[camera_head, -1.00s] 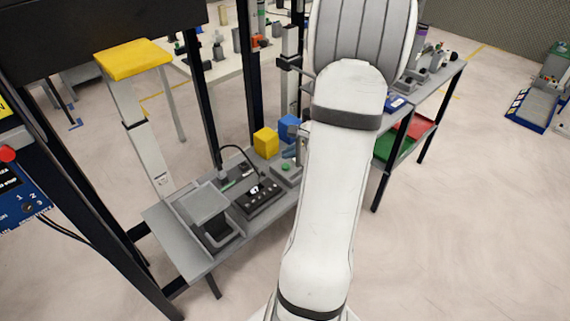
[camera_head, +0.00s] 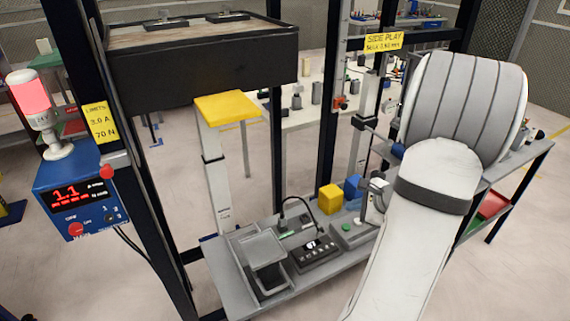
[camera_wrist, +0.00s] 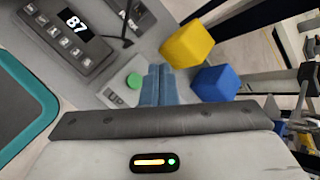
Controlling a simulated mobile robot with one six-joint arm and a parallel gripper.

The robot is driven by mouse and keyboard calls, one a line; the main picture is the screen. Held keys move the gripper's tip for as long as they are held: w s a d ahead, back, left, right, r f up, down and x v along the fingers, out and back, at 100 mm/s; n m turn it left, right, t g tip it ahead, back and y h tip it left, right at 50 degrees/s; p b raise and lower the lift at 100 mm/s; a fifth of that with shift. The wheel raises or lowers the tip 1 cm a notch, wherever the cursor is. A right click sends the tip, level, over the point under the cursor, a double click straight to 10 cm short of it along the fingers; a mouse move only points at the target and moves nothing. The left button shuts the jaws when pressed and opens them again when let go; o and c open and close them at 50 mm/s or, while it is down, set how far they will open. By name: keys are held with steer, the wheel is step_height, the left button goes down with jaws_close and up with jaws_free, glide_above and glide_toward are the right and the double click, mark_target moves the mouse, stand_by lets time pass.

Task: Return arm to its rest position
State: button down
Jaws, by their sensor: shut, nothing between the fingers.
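My gripper shows in the wrist view (camera_wrist: 158,85) as two blue-grey fingers closed together with nothing between them. The fingers point toward the bench, close in the picture to a green button (camera_wrist: 133,81) on a grey box. In the head view my white arm rises at the right, and its bulk hides most of the gripper. A yellow cube (camera_head: 330,199) and a blue cube (camera_head: 353,187) stand on the grey bench (camera_head: 225,277). In the wrist view the yellow cube (camera_wrist: 187,44) and blue cube (camera_wrist: 215,84) lie beyond the fingers, to the right.
Dark frame posts, a yellow-topped column (camera_head: 226,106) and a blue control box (camera_head: 80,195) with a red lamp (camera_head: 34,97) stand at the left.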

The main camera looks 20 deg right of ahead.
steer(key=s+a+r+n+g, duration=0.2)
steer(key=a+n, duration=0.3)
steer(key=a, duration=0.3)
steer(key=s+a+r+n+g, duration=0.2)
steer(key=a+r+n, duration=0.2)
steer(key=a+n, duration=0.2)
steer(key=s+a+r+n+g, duration=0.2)
steer(key=a+n, duration=0.4)
steer(key=a, duration=0.5)
steer(key=shift+s+r+y, duration=0.3)
steer(key=shift+r, duration=0.1)
steer(key=s+a+r+n+h, duration=0.2)
steer(key=s+n+h, duration=0.1)
steer(key=s+n, duration=0.3)
steer(key=shift+a+r+n, duration=0.25)
steer(key=shift+r+n, duration=0.05)
steer(key=shift+n, duration=0.1)
